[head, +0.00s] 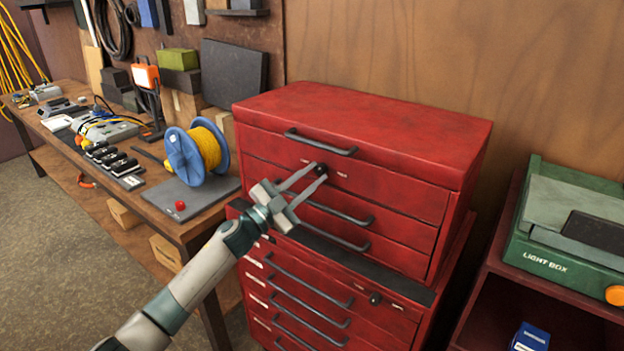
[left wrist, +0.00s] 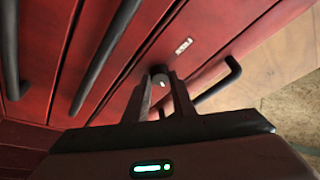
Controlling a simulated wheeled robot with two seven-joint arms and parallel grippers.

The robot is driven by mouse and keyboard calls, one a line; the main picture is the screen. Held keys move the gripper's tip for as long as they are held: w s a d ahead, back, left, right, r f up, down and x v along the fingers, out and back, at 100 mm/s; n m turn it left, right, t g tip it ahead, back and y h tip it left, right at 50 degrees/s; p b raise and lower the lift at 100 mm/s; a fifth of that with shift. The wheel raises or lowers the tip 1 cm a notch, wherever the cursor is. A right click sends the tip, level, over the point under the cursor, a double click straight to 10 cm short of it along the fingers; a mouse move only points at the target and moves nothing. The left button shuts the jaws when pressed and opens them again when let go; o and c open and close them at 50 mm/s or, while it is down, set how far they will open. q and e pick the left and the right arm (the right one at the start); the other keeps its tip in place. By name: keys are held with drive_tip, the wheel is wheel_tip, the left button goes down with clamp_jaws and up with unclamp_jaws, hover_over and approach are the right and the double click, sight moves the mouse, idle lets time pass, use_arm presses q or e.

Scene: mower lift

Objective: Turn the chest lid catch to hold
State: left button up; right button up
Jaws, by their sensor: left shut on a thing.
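The red tool chest (head: 390,130) stands against the wooden wall, its lid closed. The catch is a small dark round knob (head: 320,170) on the chest's upper front, just below the top handle. In the left wrist view the knob (left wrist: 161,80) shows a light mark on its face, with a small pale label (left wrist: 183,45) beside it. My left gripper (head: 312,178) reaches the chest front from the left and is shut on the knob, one finger on each side. My right gripper is not in view.
A workbench (head: 200,215) at the left holds a blue reel of yellow cord (head: 195,152) and a red button (head: 180,205). Dark drawer handles (head: 335,213) stick out around my gripper. A green light box (head: 570,230) sits on a red cabinet at the right.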

use_arm(q)
drive_tip(key=m, duration=0.2)
drive_tip(key=m+g, duration=0.1)
drive_tip(key=shift+w+a+r+m+g, duration=0.1)
drive_tip(key=shift+a+r+m+g, duration=0.1)
drive_tip(key=shift+m+g, duration=0.15)
drive_tip(key=m+g+p, duration=0.1)
drive_tip(key=m, duration=0.2)
drive_tip(key=shift+r, duration=0.15)
drive_tip(key=m+g+p, duration=0.1)
drive_tip(key=m, duration=0.1)
drive_tip(key=m+p, duration=0.1)
drive_tip(key=m, duration=0.1)
drive_tip(key=shift+r+g+y, duration=0.15)
drive_tip(key=shift+g+y, duration=0.15)
drive_tip(key=shift+g, duration=0.05)
drive_tip(key=shift+m+y+p, duration=0.3)
drive_tip(key=shift+m+p, duration=0.55)
drive_tip(key=shift+m, duration=0.5)
drive_tip(key=shift+g+p, duration=0.3)
drive_tip(key=o, duration=1)
